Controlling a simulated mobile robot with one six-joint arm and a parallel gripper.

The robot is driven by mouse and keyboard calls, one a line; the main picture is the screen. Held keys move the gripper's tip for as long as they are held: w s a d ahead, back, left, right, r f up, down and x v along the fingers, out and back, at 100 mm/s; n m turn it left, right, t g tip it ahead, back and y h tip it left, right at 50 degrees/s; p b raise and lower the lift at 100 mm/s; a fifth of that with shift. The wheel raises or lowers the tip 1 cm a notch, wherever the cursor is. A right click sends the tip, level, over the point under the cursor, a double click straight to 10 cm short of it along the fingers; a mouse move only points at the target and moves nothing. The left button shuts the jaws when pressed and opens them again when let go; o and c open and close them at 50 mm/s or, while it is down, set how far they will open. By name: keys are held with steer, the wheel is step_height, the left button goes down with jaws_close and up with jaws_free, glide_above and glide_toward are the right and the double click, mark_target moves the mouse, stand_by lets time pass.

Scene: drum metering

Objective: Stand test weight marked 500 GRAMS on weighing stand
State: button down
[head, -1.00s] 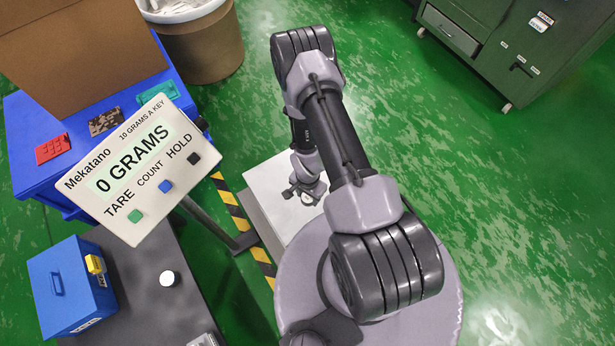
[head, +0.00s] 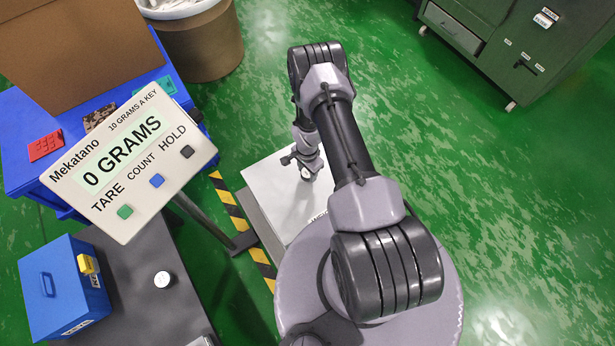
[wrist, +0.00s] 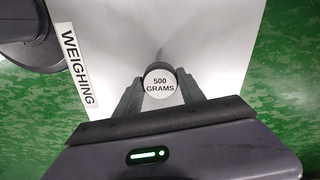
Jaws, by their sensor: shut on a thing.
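The test weight marked 500 GRAMS (wrist: 160,84) is between the two fingers of my gripper (wrist: 160,92) in the wrist view, its round labelled top facing the camera. My gripper is shut on it. The weighing stand (wrist: 215,35) is a pale flat plate below, with a WEIGHING label on its left side. In the head view the stand (head: 270,190) is partly hidden by my arm, and my gripper (head: 306,174) is over its plate with the weight. I cannot tell whether the weight touches the plate. The display panel (head: 128,165) reads 0 GRAMS.
A dark bench (head: 140,262) at the lower left holds a blue box (head: 62,285) with a yellow latch and a small white-topped cylinder (head: 162,279). A blue table (head: 20,165) and a brown drum (head: 205,45) stand behind. A green cabinet (head: 500,45) is at the upper right.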

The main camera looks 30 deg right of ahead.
steer(key=shift+s+f+b, duration=0.1)
steer(key=shift+f+b, duration=0.35)
steer(key=shift+f, duration=0.95)
steer(key=c, duration=0.7)
jaws_free()
